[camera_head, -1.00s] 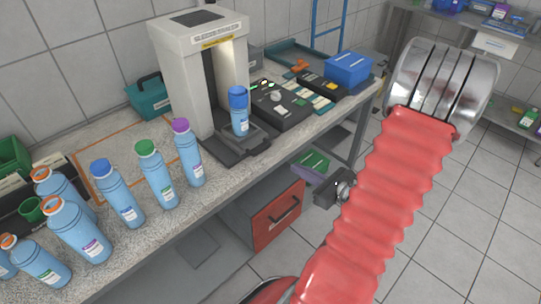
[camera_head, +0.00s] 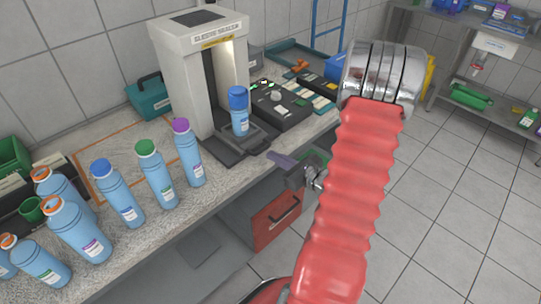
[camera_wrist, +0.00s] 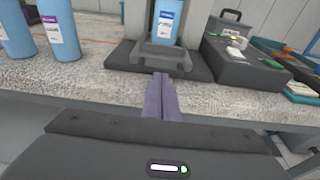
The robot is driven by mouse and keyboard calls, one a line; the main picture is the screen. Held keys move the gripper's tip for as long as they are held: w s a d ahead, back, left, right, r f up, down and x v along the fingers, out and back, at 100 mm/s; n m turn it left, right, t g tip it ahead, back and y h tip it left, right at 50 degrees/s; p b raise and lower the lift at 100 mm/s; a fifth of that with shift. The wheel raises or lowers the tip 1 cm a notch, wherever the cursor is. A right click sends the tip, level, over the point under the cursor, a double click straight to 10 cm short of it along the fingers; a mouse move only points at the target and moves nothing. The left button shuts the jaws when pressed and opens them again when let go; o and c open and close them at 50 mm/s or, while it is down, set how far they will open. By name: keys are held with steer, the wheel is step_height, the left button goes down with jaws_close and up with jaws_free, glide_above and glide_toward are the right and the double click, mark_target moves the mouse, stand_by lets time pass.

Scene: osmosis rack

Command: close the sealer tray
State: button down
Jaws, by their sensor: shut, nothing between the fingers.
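The sleeve sealer (camera_head: 199,33) is a pale upright frame on the bench. Its dark tray (camera_head: 252,138) sticks out at the front with a blue-capped blue bottle (camera_head: 239,112) standing upright on it. The tray's front handle (camera_wrist: 158,56) and the bottle's lower part (camera_wrist: 168,25) show in the wrist view. My gripper (camera_head: 272,156) has purple fingers pressed together and empty, just in front of the tray near the bench edge. In the wrist view, the fingertips (camera_wrist: 160,76) point at the tray's front; I cannot tell whether they touch it.
Several blue bottles (camera_head: 118,192) stand left of the sealer along the bench (camera_head: 200,205). A dark instrument box (camera_head: 282,103) sits right of the tray. A red drawer unit (camera_head: 277,216) is under the bench. The floor at right is clear.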

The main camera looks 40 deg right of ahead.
steer(key=shift+w+f, duration=0.2)
steer(key=shift+w, duration=0.9)
steer(key=shift+w, duration=0.1)
